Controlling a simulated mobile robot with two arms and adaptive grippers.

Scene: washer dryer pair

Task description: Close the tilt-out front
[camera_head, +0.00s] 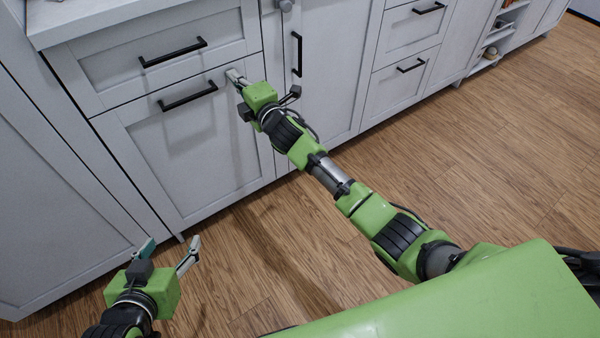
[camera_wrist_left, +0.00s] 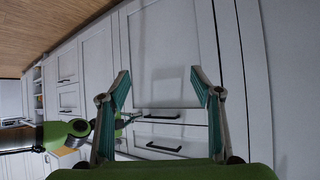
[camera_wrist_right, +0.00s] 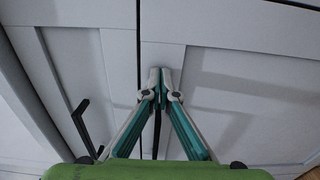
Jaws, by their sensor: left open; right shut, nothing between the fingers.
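The grey-white front with a black bar handle (camera_head: 188,96), below a drawer, is the likely tilt-out front (camera_head: 195,150). It looks nearly flush with the cabinet; I cannot tell whether a small gap remains. My right gripper (camera_head: 236,77) is shut and empty, its tips at the front's upper right corner, right of the handle. In the right wrist view the closed tips (camera_wrist_right: 160,73) are at or very near the panel beside a dark seam. My left gripper (camera_head: 171,246) is open and empty, low in front of the cabinet; its spread fingers (camera_wrist_left: 159,72) face the panels.
A drawer (camera_head: 150,70) with a black handle is above the front. A door (camera_head: 320,70) with a vertical handle (camera_head: 297,54) is to the right, then more drawers (camera_head: 405,75) and an open shelf (camera_head: 495,40). Wood floor (camera_head: 480,150) is clear to the right.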

